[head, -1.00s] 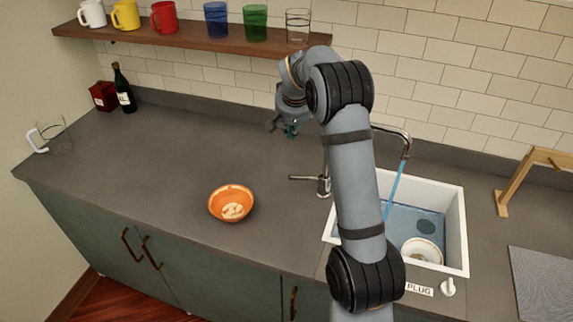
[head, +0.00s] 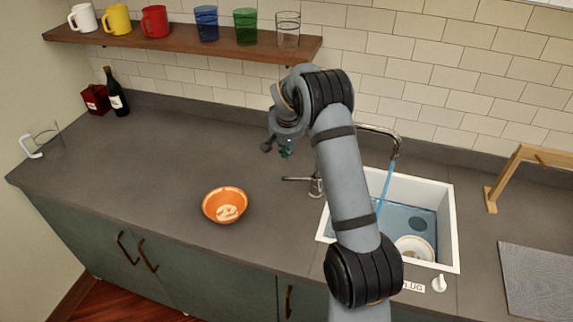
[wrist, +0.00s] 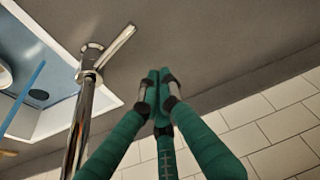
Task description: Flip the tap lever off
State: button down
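The chrome tap (head: 388,132) stands behind the sink, and a blue stream of water (head: 385,186) runs from its spout. Its lever (head: 296,179) points left in the head view. In the wrist view the lever (wrist: 118,42) sticks out from the tap's base (wrist: 90,60), up and to the right. My gripper (head: 278,150) is above the counter, up and left of the lever in the head view. In the wrist view the teal fingertips of my gripper (wrist: 161,80) are together with nothing between them, apart from the lever. My arm hides part of the tap in the head view.
The white sink (head: 450,230) holds water and a plate (head: 415,247). An orange bowl (head: 224,205) sits on the counter (head: 130,165) left of the lever. A shelf (head: 180,40) with mugs and glasses is above. A wooden stand (head: 505,180) is at right.

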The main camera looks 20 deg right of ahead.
aim_at(302, 180)
jog(key=f, duration=0.1)
jog(key=s+f+p, duration=0.1)
jog(key=s+a+f+p, duration=0.1)
jog(key=f, duration=0.1)
jog(key=shift+s+f, duration=0.1)
jog(key=shift+s, duration=0.15)
jog(key=shift+a+f, duration=0.1)
jog(key=shift+a, duration=0.05)
dwell(0.4)
jog(key=shift+s+n, duration=0.35)
jog(key=shift+n, duration=0.15)
